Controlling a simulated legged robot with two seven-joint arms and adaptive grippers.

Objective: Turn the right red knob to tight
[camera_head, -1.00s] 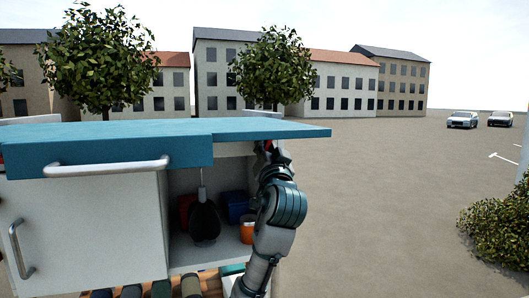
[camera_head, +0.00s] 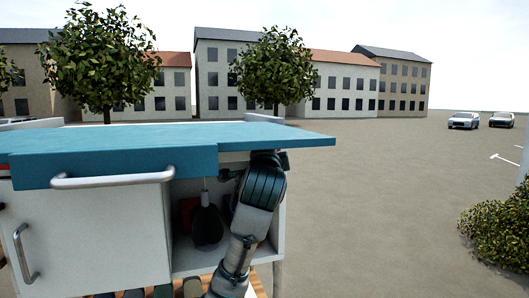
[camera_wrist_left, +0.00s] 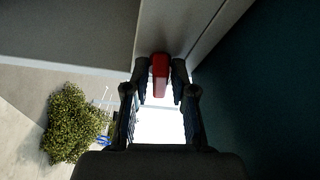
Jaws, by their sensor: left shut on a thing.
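The red knob (camera_wrist_left: 160,74) shows in the left wrist view as a narrow upright red lever on a pale grey panel edge. My left gripper (camera_wrist_left: 160,88) has one dark finger on each side of it and is shut on it. In the head view my arm rises in front of the open compartment, its wrist just under the teal top's right end. The knob and the fingertips are hidden there. No tight mark is visible. My right gripper is not in view.
The teal cabinet top (camera_head: 110,148) overhangs the white cabinet, with a metal rail (camera_head: 110,180) along its front. A dark hanging object (camera_head: 206,224) is in the open compartment left of my arm. Open pavement lies to the right.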

